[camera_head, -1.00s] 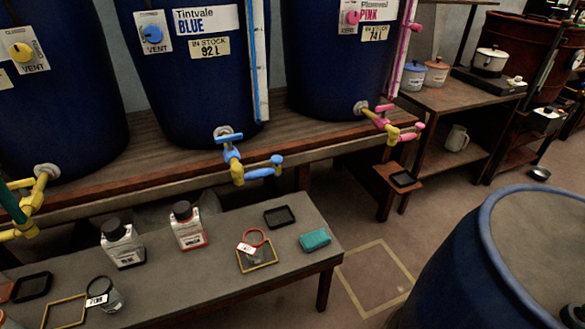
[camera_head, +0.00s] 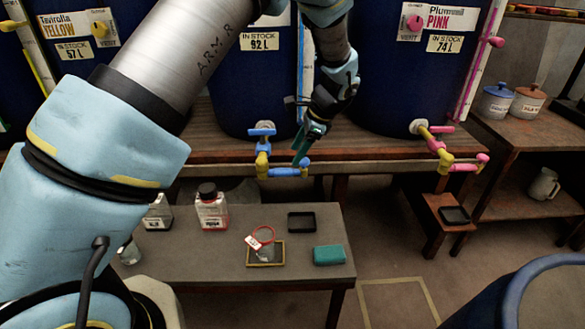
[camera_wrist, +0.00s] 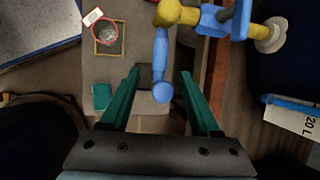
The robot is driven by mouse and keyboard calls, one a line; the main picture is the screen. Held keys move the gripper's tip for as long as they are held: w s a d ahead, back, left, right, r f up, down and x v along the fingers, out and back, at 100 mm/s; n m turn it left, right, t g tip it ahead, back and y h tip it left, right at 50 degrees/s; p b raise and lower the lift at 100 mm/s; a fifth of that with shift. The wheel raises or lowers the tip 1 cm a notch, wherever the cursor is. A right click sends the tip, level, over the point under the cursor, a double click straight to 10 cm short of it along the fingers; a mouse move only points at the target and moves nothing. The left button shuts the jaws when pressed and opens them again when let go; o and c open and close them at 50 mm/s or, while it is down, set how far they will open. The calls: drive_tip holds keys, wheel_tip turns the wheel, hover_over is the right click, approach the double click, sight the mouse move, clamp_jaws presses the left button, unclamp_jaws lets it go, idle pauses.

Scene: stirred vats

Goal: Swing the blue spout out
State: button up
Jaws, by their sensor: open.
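The blue spout (camera_head: 284,172) juts from the yellow elbow below the blue tap handle (camera_head: 262,132), on the front of the blue vat (camera_head: 250,80). In the head view it points right along the bench edge. In the wrist view the spout (camera_wrist: 161,68) hangs from the yellow elbow (camera_wrist: 176,14), its rounded tip between the green fingers. My gripper (camera_head: 302,152) is at the spout's outer end, fingers pointing down. In the wrist view my gripper (camera_wrist: 160,82) is open, one finger on each side of the spout, with gaps visible; contact cannot be told.
A low table (camera_head: 215,262) below holds a red-rimmed glass (camera_head: 263,245) in a yellow frame, a black tray (camera_head: 301,222), a teal sponge (camera_head: 329,255) and bottles. The pink vat's pink spout (camera_head: 465,168) is to the right. A blue drum (camera_head: 515,290) stands front right.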

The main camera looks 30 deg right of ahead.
sight(285, 169)
drive_tip(key=p+x, duration=0.1)
drive_tip(key=x, duration=0.7)
drive_tip(key=shift+w+a, duration=0.1)
drive_tip(key=shift+r, duration=0.1)
clamp_jaws()
idle(1.1)
